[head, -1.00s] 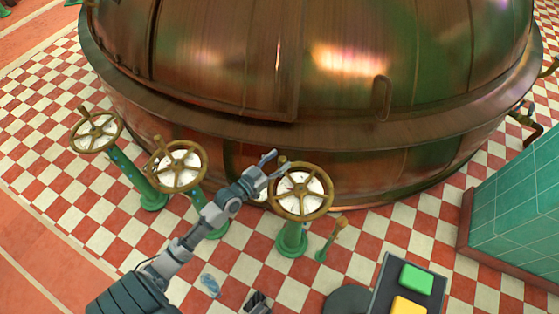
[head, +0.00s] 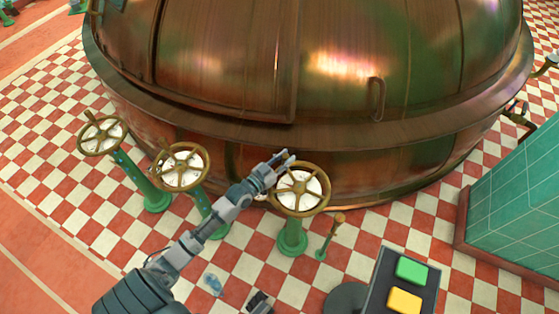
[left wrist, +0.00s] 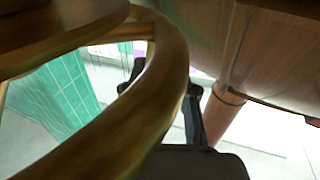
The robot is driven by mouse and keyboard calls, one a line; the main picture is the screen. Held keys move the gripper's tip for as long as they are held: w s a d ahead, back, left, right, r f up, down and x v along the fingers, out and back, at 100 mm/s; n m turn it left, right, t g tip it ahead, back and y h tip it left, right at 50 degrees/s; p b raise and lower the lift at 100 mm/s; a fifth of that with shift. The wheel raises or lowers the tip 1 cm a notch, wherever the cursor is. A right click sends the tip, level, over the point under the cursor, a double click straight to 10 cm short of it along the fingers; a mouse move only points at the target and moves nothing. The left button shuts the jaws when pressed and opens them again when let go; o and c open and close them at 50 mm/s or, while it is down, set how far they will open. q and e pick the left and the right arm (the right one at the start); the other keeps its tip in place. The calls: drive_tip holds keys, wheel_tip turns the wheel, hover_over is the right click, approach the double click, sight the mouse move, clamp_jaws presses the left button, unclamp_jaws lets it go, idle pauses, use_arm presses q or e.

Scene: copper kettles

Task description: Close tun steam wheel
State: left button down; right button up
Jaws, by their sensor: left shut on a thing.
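Three brass handwheels with white faces stand on green posts before the copper kettle: a left wheel (head: 102,148), a middle wheel (head: 180,186) and a right wheel (head: 300,207). I cannot read which is the tun steam wheel. My left gripper (head: 285,158) is at the upper left rim of the right wheel, shut on it. In the left wrist view the brass rim (left wrist: 150,100) fills the left and middle, and dark fingers of the left gripper (left wrist: 196,115) show partly behind it. The exact contact is hidden. My right gripper is not in view.
The copper kettle (head: 220,60) rises close behind the wheels. A panel with a green button (head: 411,271) and a yellow button (head: 404,299) stands at the lower right. A short post (head: 329,237) is beside the right wheel. A green tiled block (head: 515,200) is at the right.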

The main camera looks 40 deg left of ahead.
use_arm(q)
drive_tip(key=shift+w+f, duration=0.15)
drive_tip(key=c, duration=1.2)
unclamp_jaws()
drive_tip(key=o, duration=0.3)
drive_tip(key=shift+w+f, duration=0.1)
drive_tip(key=shift+w, duration=0.1)
drive_tip(key=shift+d+r, duration=0.1)
drive_tip(key=shift+r, duration=0.1)
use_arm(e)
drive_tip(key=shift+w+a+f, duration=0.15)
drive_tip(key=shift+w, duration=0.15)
use_arm(q)
drive_tip(key=shift+s, duration=0.25)
drive_tip(key=s+a, duration=0.1)
drive_tip(key=s, duration=1)
drive_tip(key=shift+s+f, duration=0.15)
drive_tip(key=shift+s, duration=0.05)
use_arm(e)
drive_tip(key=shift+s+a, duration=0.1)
use_arm(q)
drive_tip(key=shift+a, duration=0.15)
